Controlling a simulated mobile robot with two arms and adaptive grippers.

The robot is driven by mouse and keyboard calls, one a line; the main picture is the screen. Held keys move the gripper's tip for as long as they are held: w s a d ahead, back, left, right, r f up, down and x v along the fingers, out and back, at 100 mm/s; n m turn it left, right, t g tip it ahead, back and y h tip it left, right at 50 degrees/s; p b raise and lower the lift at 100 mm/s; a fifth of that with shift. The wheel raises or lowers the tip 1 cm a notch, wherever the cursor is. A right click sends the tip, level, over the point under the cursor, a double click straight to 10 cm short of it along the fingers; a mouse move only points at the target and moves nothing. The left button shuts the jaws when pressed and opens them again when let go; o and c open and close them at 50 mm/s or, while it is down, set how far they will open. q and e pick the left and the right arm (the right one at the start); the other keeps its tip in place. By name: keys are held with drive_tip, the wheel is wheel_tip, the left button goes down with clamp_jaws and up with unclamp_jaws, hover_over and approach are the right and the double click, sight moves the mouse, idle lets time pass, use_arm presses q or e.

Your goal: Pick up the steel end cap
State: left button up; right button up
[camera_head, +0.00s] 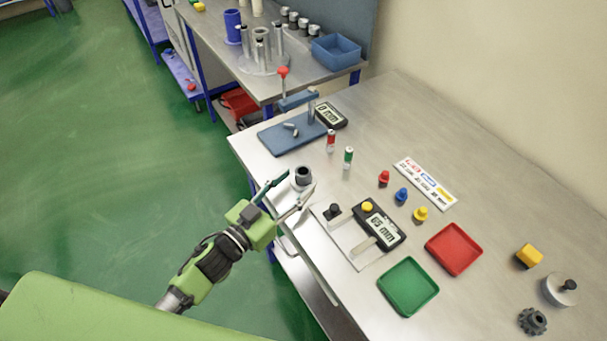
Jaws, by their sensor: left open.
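A short steel cylinder with a dark round opening on top (302,178), which looks like the steel end cap, stands upright near the table's left edge. My left gripper (298,183) reaches in from the lower left with its two fingers spread open. The fingertips are at the near side of the cap, one to its left and one just below its right side. I cannot tell whether they touch it. Nothing is held. My right gripper is not in view.
Right of the cap stands a gauge fixture with a display (380,228). A blue press stand (283,137) is behind. Green (408,287) and red (453,249) trays, small coloured pegs (401,195) and a yellow block (529,255) lie rightward. A second bench (220,30) stands behind.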

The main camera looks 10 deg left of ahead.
sight(298, 176)
use_arm(q)
drive_tip(key=x, duration=0.1)
drive_tip(key=p+x, duration=0.1)
drive_tip(key=x, duration=0.2)
drive_tip(key=shift+w+a+r, duration=0.2)
drive_tip(key=shift+w, duration=0.2)
drive_tip(key=shift+w+d+p, duration=0.1)
drive_tip(key=shift+w+p, duration=0.05)
drive_tip(key=shift+p, duration=0.15)
drive_tip(key=shift+c, duration=1.4)
clamp_jaws()
drive_tip(key=shift+r, duration=0.1)
